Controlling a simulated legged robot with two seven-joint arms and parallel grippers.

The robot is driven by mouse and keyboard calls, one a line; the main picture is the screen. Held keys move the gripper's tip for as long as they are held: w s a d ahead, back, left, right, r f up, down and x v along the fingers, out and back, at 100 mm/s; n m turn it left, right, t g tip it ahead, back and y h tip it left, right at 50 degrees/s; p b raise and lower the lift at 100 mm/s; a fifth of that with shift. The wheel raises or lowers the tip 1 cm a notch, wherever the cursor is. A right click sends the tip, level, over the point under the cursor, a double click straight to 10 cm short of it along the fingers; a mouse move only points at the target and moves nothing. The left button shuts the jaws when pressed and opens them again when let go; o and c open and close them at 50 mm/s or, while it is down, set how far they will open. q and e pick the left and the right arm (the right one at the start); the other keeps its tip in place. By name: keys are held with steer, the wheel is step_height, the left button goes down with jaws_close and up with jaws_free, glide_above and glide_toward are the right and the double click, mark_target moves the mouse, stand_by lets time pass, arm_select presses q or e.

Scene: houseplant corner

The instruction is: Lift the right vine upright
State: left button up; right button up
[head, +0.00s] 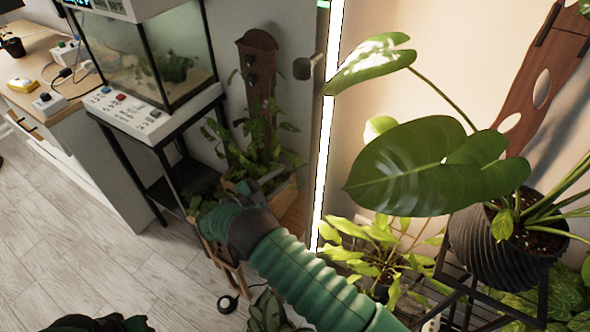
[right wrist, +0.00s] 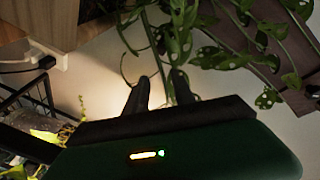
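Green vines (head: 262,138) grow from a wooden planter (head: 283,196) in front of a brown board with holes (head: 258,70) in the head view. My right gripper (head: 262,182) is at the planter, low among the leaves; its fingers partly hide the planter and stems. In the right wrist view, leafy vine stems with holed leaves (right wrist: 182,42) hang just beyond the fingertips of the right gripper (right wrist: 160,76). The two fingers stand apart with a narrow gap, and no stem is clearly gripped. I cannot tell which stem is the right vine. My left gripper does not show.
A glass tank (head: 150,60) on a black stand is left of the planter. A potted large-leaved plant (head: 495,240) stands at the right, with a leafy plant (head: 375,250) on the floor below. A second holed board (head: 540,90) leans at right. The grey floor (head: 90,240) is open at left.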

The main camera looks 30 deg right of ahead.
mark_target(293, 169)
steer(key=x, duration=0.6)
steer(key=shift+w+d+b, duration=0.1)
steer(key=shift+d+b, duration=0.15)
steer(key=shift+b, duration=0.05)
steer(key=shift+c, duration=0.4)
jaws_close()
steer(key=shift+f, duration=0.1)
stand_by(0.4)
